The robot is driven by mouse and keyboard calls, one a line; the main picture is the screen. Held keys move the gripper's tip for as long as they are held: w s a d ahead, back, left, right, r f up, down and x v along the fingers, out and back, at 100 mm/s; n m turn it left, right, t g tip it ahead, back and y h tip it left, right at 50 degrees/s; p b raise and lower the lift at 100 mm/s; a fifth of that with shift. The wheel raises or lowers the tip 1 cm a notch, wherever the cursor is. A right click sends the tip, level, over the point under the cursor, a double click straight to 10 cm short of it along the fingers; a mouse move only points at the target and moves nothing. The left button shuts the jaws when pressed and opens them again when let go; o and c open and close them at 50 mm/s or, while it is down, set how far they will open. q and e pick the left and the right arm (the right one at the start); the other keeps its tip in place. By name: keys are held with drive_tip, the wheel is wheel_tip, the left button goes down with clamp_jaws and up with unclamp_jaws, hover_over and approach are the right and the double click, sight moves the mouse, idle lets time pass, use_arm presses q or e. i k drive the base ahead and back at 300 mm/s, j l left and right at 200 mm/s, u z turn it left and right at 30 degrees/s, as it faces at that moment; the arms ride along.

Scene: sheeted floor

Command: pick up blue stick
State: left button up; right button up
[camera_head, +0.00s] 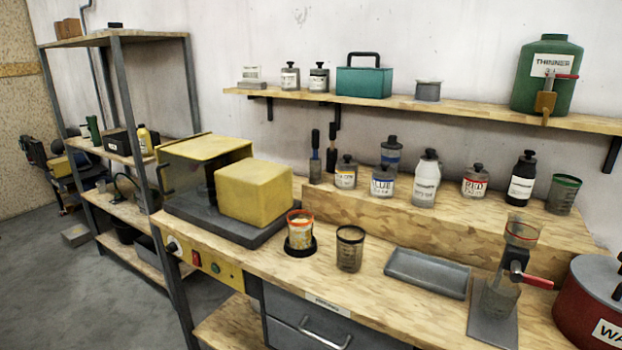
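Neither of my grippers shows in the head view. No plainly blue stick stands out. Two thin upright tools with dark handles stand at the back of the raised wooden step: the left one (315,165) has a blue-grey lower part, and the right one (331,155) looks dark and grey. They are too small to tell whether either is the blue stick. A jar labelled BLUE (382,182) stands on the step to their right, and a jar with a blue band (391,152) stands behind it.
A yellow block-shaped machine (254,192) fills the bench's left part. An orange-rimmed cup (300,232), a dark-rimmed cup (350,250) and a grey tray (427,272) stand in front of the step. A red pot (585,300) is at the right. Shelving (120,150) stands left.

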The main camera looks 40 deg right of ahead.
sight(315, 132)
drive_tip(key=i+z, duration=0.1)
drive_tip(key=z, duration=0.25)
drive_tip(key=j+z, duration=0.1)
drive_tip(key=z, duration=0.25)
drive_tip(key=i+j+z, duration=0.1)
drive_tip(key=z, duration=0.2)
drive_tip(key=i+j+z, duration=0.4)
drive_tip(key=j+z, duration=0.2)
drive_tip(key=j, duration=0.15)
drive_tip(key=i+j+z, duration=0.1)
drive_tip(key=j, duration=0.3)
drive_tip(key=i+j+z, duration=0.1)
drive_tip(key=j, duration=0.35)
drive_tip(key=i, duration=0.05)
